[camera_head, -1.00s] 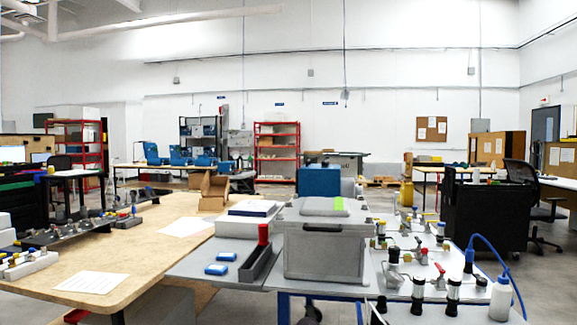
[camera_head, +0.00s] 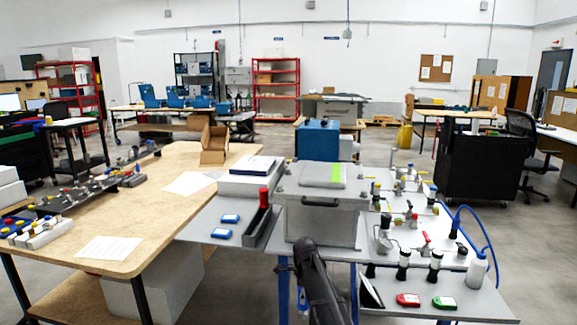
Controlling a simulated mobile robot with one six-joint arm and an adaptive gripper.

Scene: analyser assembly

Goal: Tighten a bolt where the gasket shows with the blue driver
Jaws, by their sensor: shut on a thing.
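A dark arm part of mine rises from the bottom edge in the middle of the picture, in front of the grey box (camera_head: 320,218). My gripper's fingers do not show, nor does anything held in them. No blue driver can be made out. A pale board (camera_head: 405,245) with several small fittings, some with red, yellow or blue parts, lies right of the box. No gasket or bolt can be told apart at this size.
A red device (camera_head: 408,300) and a green device (camera_head: 444,303) lie on the front right shelf. A wooden table (camera_head: 140,215) fills the left. Open floor shows behind.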

